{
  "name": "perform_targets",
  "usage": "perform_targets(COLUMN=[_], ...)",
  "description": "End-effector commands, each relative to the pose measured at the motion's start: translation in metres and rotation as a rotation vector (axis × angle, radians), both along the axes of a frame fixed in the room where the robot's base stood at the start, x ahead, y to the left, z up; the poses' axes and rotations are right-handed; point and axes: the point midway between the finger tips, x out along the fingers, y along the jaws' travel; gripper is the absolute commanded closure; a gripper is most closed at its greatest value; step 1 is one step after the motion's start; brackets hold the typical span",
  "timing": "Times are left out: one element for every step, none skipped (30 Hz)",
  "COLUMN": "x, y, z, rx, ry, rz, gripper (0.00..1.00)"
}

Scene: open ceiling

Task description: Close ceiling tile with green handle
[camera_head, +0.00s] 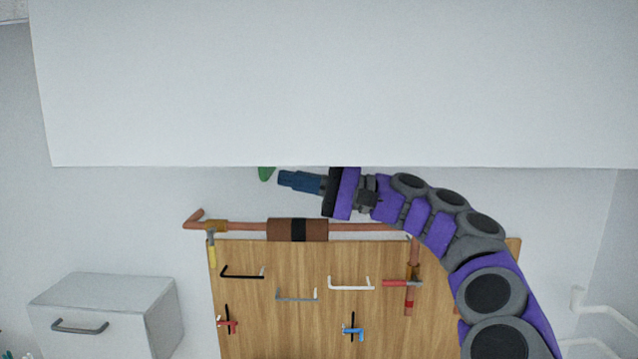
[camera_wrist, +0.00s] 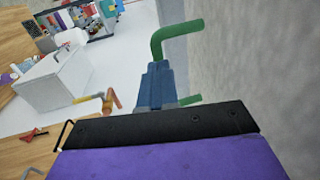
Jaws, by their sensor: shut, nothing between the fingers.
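A large white panel, the ceiling tile (camera_head: 330,85), fills the top of the head view with its lower edge across the picture. Part of a green handle (camera_head: 265,173) shows just below that edge. In the wrist view the bent green handle (camera_wrist: 178,35) stands beside a pale grey surface at the right. My gripper (camera_head: 283,180) has blue fingers that are shut and empty, pointing left just right of the handle. The tile hides the handle's upper part in the head view.
A wooden board (camera_head: 300,320) with hooks and hung tools is below my arm. A copper pipe (camera_head: 245,226) with a brown sleeve (camera_head: 285,229) runs along its top. A grey cabinet (camera_head: 130,310) with a dark handle is at the lower left. White pipes (camera_head: 605,309) are at the right.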

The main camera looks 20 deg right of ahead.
Motion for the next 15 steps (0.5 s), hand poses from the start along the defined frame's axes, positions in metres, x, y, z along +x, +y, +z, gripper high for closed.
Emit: perform_targets(x=[0.001,0.0016,0.0023,0.0027,0.0029,0.0031,0.0032,0.0032,0.0032,0.0032,0.0031,0.0032,0.0032,0.0032,0.0032], y=[0.0039,0.0052,0.0065,0.007,0.0073,0.0073,0.0073,0.0073,0.0073,0.0072,0.0073,0.0072,0.0072,0.0074,0.0078], z=[0.001,0.0012,0.0012,0.0012,0.0012,0.0011,0.0011,0.001,0.001,0.0009,0.0009,0.0009,0.0009,0.0008,0.0009], rx=[0.0,0.0,0.0,0.001,0.001,0.001,0.001,0.001,0.001,0.001,0.001,0.001,0.001,0.002,0.002], ry=[0.001,0.001,0.001,0.001,0.001,0.001,0.001,0.001,0.001,0.001,0.001,0.001,0.001,0.002,0.002], rz=[0.001,0.0,-0.001,-0.001,-0.001,-0.001,-0.002,-0.002,-0.002,-0.001,-0.001,-0.001,-0.001,-0.001,-0.001], gripper=[1.0,1.0,1.0,1.0,1.0,1.0,1.0,1.0,1.0,1.0,1.0,1.0,1.0,1.0,1.0])
